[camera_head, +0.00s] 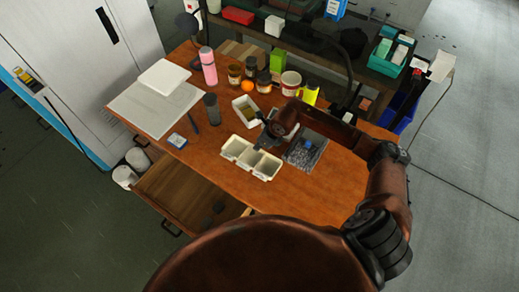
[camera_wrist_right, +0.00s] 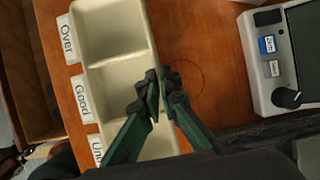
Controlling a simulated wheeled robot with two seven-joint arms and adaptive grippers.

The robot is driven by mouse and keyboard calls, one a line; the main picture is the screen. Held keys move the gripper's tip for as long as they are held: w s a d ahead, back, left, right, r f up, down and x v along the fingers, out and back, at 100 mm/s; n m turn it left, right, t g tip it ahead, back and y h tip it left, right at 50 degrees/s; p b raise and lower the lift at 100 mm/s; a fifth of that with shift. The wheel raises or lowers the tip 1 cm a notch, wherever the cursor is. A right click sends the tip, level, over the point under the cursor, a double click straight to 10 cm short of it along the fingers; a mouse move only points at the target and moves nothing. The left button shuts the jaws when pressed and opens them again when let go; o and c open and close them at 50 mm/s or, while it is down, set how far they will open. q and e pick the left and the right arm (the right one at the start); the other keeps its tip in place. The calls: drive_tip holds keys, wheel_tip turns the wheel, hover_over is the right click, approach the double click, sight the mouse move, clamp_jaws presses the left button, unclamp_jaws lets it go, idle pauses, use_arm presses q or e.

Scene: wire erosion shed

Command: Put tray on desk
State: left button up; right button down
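The cream tray (camera_head: 236,157) has open compartments and sits on the wooden desk (camera_head: 308,188) near its front edge. It also shows in the right wrist view (camera_wrist_right: 98,67), with labels "Over", "Good" and a partly hidden one on its left side. My right gripper (camera_head: 269,139) is at the tray's far long wall. In the right wrist view the fingertips (camera_wrist_right: 160,80) are close together on both sides of that wall, seemingly shut on it. Part of the tray is hidden behind the fingers. My left gripper is not in view.
A grey scale-like device (camera_wrist_right: 268,85) stands right of the tray. An open drawer (camera_head: 180,188) juts out in front. The desk's front right is clear.

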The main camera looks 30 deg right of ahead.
drive_tip(key=f, duration=0.3)
drive_tip(key=shift+w+d+f, duration=0.1)
drive_tip(key=shift+d+f, duration=0.15)
drive_tip(key=shift+f, duration=0.05)
drive_tip(key=c, duration=2.2)
unclamp_jaws()
drive_tip(key=shift+o, duration=0.2)
drive_tip(key=shift+r, duration=0.1)
drive_tip(key=v, duration=1.2)
drive_tip(key=shift+a+p, duration=0.15)
drive_tip(key=shift+p, duration=0.15)
